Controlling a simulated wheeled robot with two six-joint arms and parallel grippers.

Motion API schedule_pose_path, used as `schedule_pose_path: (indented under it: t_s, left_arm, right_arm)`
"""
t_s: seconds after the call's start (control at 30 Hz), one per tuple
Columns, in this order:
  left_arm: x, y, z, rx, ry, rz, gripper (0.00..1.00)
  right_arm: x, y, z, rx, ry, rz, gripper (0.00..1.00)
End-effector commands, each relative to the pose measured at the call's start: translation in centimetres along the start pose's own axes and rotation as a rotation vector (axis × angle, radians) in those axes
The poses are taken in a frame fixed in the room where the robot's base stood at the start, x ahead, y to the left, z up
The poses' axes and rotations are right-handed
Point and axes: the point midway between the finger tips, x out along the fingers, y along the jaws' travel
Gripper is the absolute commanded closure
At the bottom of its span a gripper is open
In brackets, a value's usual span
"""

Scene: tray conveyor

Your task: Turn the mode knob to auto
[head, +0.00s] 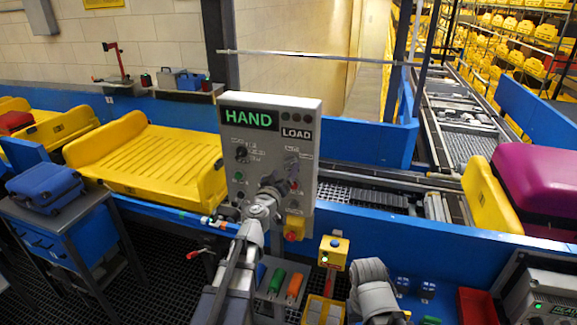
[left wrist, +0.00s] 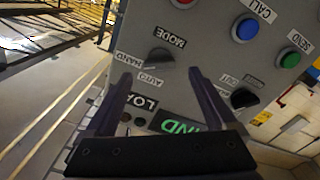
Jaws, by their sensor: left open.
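The grey control panel (head: 268,140) stands upright, its screen lit green with HAND beside a LOAD label. In the left wrist view the panel appears turned over, and the black mode knob (left wrist: 160,60) sits below MODE, with HAND and AUTO labels around it. I cannot clearly tell where its pointer is aimed. My left gripper (left wrist: 152,72) is open, its two dark fingers either side of the knob and apart from it. In the head view the left gripper (head: 282,184) is in front of the panel's right half, hiding part of it.
A second black knob (left wrist: 243,97), a blue CALL button (left wrist: 246,28) and a green SEND button (left wrist: 290,59) are close by on the panel. A yellow tray (head: 145,155) lies left behind the panel. A purple suitcase (head: 535,185) is at right.

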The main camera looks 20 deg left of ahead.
Motion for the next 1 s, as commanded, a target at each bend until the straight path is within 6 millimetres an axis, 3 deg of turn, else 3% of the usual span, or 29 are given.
schedule_pose_path:
  t_s: [0.03,0.23,0.57,1.0]
  left_arm:
    - [1.3,0.0,0.0,0.0,0.0,0.001,0.1]
    - [4.0,0.0,0.0,0.0,-0.001,0.002,0.1]
    - [4.4,0.1,0.0,0.0,-0.001,0.001,0.1]
    - [4.4,0.0,0.0,0.0,-0.001,0.001,0.59]
  right_arm:
    - [0.0,0.0,0.0,0.0,0.0,0.0,0.5]
    - [0.0,0.0,0.0,0.0,0.0,0.0,0.5]
    - [0.0,0.0,0.0,0.0,0.0,0.0,0.5]
    - [0.0,0.0,0.0,0.0,0.0,0.0,0.5]
